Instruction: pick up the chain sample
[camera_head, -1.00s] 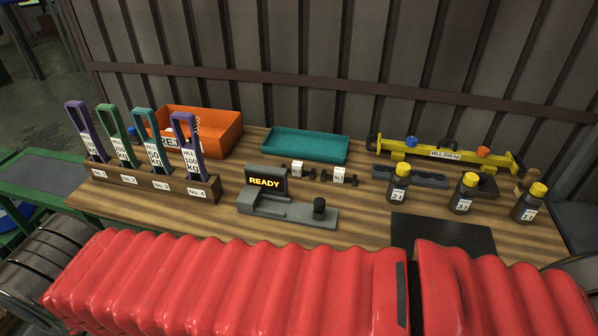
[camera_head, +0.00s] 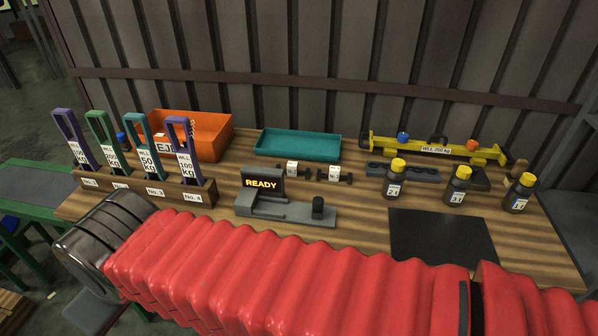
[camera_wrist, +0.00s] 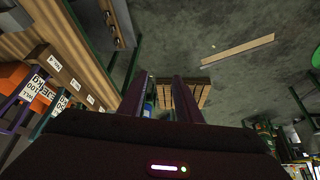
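A grey fixture with a READY display (camera_head: 263,184) stands before the tagged pieces. Behind are a teal tray (camera_head: 298,146), an orange bin (camera_head: 215,137) and a yellow beam (camera_head: 435,149). Several slings stand in a rack (camera_head: 150,186) at left. Three bottles and a black mat (camera_head: 440,238) are at right.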

